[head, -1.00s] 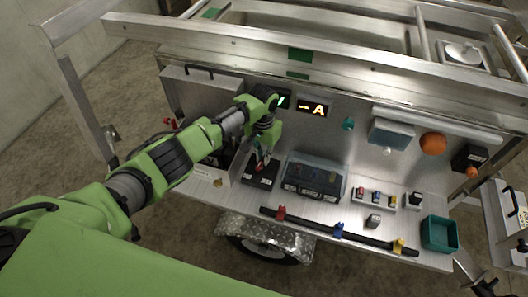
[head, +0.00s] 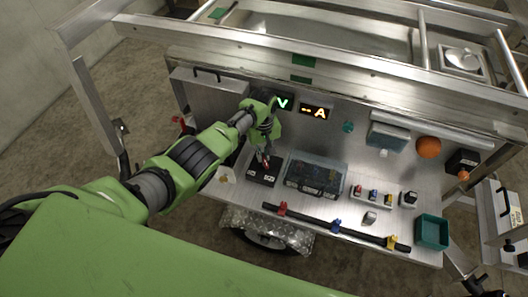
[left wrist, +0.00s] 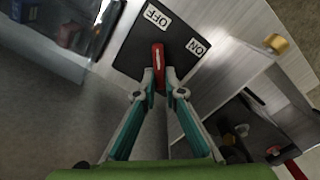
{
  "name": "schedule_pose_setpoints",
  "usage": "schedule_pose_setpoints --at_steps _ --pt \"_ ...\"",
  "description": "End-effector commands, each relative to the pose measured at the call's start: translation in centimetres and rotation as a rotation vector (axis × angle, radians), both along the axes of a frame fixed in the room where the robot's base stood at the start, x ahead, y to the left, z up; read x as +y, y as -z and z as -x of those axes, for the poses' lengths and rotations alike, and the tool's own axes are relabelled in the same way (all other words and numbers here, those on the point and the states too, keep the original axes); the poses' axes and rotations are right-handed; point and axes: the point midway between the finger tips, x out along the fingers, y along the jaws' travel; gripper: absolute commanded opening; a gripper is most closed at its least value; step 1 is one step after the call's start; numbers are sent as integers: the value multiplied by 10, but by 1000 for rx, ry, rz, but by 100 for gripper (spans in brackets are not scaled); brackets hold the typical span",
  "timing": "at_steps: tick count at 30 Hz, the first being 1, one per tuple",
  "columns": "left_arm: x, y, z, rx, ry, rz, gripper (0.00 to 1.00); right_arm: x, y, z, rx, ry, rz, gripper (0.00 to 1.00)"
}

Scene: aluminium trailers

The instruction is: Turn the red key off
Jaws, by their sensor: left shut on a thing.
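The red key (left wrist: 158,68) stands on a black switch plate (left wrist: 132,50) with white OFF and ON labels in the left wrist view. Its far end points up toward the OFF label (left wrist: 158,16); the ON label (left wrist: 197,47) lies to its right. My left gripper (left wrist: 160,80) is shut on the key, with a fingertip on each side of it. In the head view my left gripper (head: 265,152) reaches down over the black plate (head: 262,176), and the key is small and partly hidden there. My right gripper is not visible.
Right of the plate is a clear-covered box (head: 315,177). A dark bar with coloured clips (head: 335,226) runs along the front edge, and a teal bin (head: 432,232) stands at the right. Displays (head: 314,112) are on the panel behind. A metal cabinet (head: 208,88) stands left.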

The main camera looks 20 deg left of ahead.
Motion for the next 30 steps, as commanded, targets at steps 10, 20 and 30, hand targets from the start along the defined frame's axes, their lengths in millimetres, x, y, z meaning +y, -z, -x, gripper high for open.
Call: schedule_pose_setpoints --at_steps 10,20,30 --pt "2 -2 -1 -6 -108 -1 0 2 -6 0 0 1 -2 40" --pt "3 -2 -2 -7 -122 -2 0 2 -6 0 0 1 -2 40" --pt "2 -1 -1 -5 -121 -2 26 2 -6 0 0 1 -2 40"
